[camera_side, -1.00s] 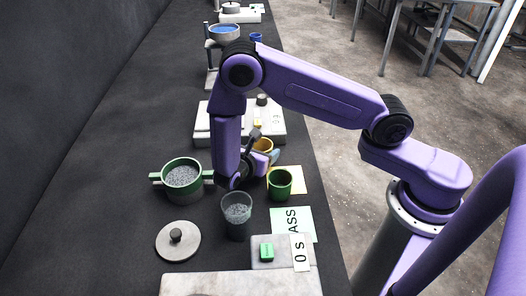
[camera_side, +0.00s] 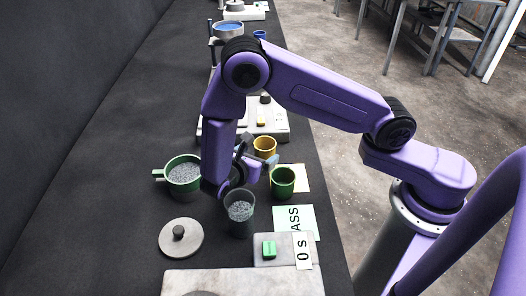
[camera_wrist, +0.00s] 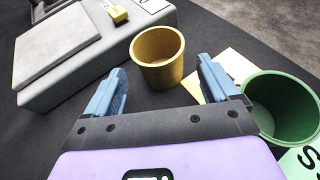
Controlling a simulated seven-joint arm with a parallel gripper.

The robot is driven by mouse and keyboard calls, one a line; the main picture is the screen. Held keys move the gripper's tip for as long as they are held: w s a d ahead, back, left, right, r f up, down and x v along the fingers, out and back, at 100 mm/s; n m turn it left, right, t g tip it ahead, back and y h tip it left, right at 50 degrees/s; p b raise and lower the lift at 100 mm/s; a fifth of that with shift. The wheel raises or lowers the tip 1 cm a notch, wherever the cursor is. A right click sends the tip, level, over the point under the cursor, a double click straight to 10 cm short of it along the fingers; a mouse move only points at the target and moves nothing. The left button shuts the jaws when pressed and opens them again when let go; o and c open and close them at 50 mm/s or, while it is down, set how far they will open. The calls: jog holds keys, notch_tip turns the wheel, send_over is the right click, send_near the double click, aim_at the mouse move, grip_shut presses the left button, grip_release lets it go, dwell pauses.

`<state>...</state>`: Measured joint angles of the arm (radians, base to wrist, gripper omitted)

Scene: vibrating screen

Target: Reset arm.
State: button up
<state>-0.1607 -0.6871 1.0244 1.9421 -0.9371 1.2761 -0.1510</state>
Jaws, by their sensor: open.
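My gripper (camera_wrist: 160,88) is open and empty in the wrist view, its two blue fingers apart with dark bench between them. In the side view my gripper (camera_side: 258,165) hangs low over the bench, mostly hidden by my arm. A yellow cup (camera_wrist: 158,60) stands just beyond the fingers, and it also shows in the side view (camera_side: 264,146). A green cup (camera_wrist: 283,108) stands to the right of the right finger; it also shows in the side view (camera_side: 283,184). I cannot tell whether the fingers touch anything.
A grey lid (camera_side: 181,240) lies nearby. A grey box with a green button (camera_side: 268,249) sits at front. A grey machine (camera_wrist: 95,45) stands behind.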

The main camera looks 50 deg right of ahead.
jog(key=shift+v, duration=0.8)
jog(key=shift+r, duration=0.15)
jog(key=shift+s+r, duration=0.1)
jog(key=shift+r, duration=0.15)
jog(key=s+r+m+y, duration=0.1)
jog(key=s+r+y, duration=0.1)
jog(key=s+d+r+m+g+y, duration=0.1)
jog(key=s+r+m, duration=0.1)
jog(key=s+r, duration=0.1)
jog(key=s+d+r+m+g+y, duration=0.1)
jog(key=s+r+y, duration=0.1)
jog(key=r, duration=0.1)
jog(key=shift+s+r+m+y, duration=0.2)
jog(key=shift+r+m+y, duration=0.1)
jog(key=shift+m, duration=0.1)
jog(key=s+d+r+m+y, duration=0.1)
jog(key=s+d+r+y, duration=0.1)
jog(key=s, duration=0.6)
jog(key=s+d+r+m+g+y, duration=0.1)
jog(key=s+r+m+y, duration=0.1)
jog(key=s+r+y, duration=0.2)
jog(key=shift+s+d+m+y, duration=0.35)
jog(key=shift+s+y, duration=0.55)
jog(key=shift+s, duration=1)
